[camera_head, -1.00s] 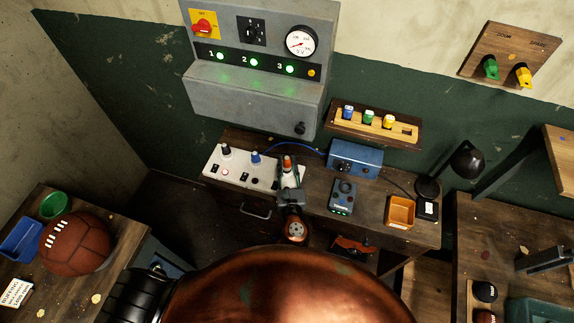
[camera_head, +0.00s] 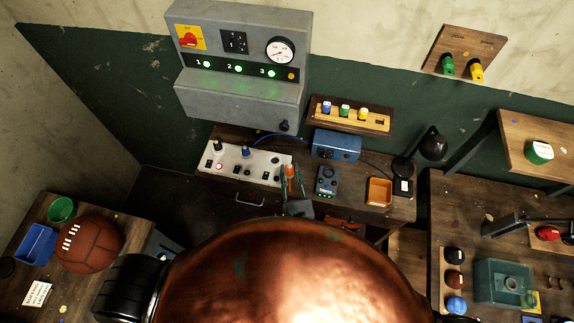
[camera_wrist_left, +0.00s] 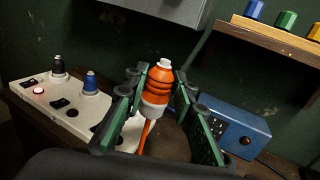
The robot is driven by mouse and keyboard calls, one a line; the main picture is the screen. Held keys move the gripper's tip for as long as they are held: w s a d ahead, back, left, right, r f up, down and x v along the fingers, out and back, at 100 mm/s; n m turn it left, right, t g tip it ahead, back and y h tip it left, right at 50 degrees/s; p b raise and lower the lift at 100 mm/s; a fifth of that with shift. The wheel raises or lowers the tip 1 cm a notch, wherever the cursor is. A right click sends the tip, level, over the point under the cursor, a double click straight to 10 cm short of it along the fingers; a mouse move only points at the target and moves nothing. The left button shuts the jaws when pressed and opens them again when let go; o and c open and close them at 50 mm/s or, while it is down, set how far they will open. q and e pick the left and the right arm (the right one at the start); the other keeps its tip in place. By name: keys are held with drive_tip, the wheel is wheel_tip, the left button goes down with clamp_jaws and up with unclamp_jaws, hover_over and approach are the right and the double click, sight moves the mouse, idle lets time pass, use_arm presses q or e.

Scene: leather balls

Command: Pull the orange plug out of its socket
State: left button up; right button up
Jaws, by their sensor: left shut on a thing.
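The orange plug (camera_head: 290,172) is between the fingers of my left gripper (camera_head: 297,188), at the right end of the white socket strip (camera_head: 226,165). In the left wrist view the orange plug (camera_wrist_left: 158,86) stands nearly upright, with a pale tip on top and a grey collar below. An orange piece hangs under the collar. The fingers of the left gripper (camera_wrist_left: 160,102) close on it from both sides. The plug appears apart from the strip. A black plug (camera_wrist_left: 58,66) and a blue plug (camera_wrist_left: 91,83) stand in the strip. My right gripper is not in view.
A blue box (camera_head: 336,146), a dark handheld device (camera_head: 327,181) and an orange tray (camera_head: 380,191) lie right of the strip. A grey panel (camera_head: 240,95) hangs above. A wooden shelf (camera_head: 350,116) with coloured plugs is on the wall.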

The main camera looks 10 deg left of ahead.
use_arm(q)
wheel_tip(320, 180, down, 8)
drive_tip(key=b, duration=0.5)
idle(1.5)
drive_tip(key=shift+r, duration=0.1)
